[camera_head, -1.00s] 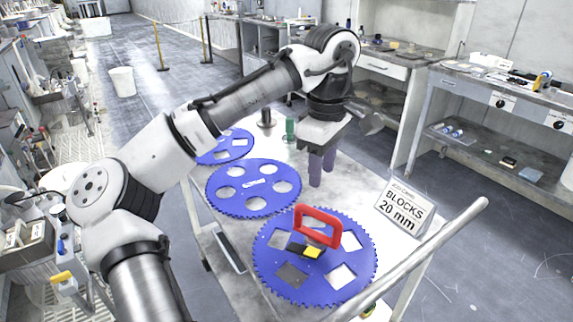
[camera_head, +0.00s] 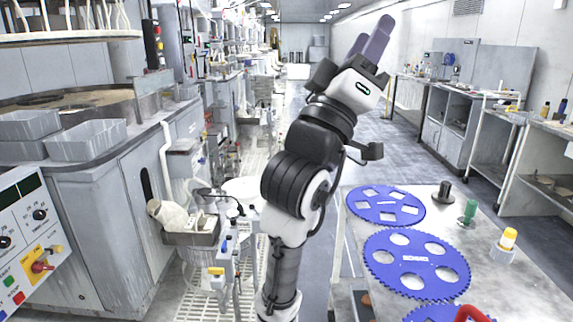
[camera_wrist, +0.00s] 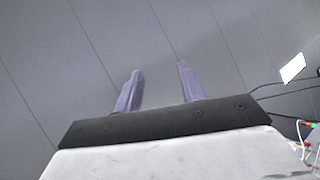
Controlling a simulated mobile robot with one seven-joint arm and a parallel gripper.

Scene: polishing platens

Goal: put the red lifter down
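The red lifter (camera_head: 472,314) shows only as the top of its red handle at the bottom edge of the head view. It is at the nearest blue toothed disc (camera_head: 440,312), which is also mostly cut off. What is under the handle is out of view. My gripper (camera_head: 375,29) is raised high, fingers pointing up, well away from the lifter and the table. In the wrist view my gripper (camera_wrist: 160,68) has its two purple fingers apart with nothing between them.
Two more blue discs (camera_head: 386,206) (camera_head: 416,264) lie on the table (camera_head: 490,270). A black piece (camera_head: 443,194), a green piece (camera_head: 467,212) and a yellow-topped bottle (camera_head: 505,245) stand along its right side. A large grey machine (camera_head: 110,215) fills the left. An aisle runs behind.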

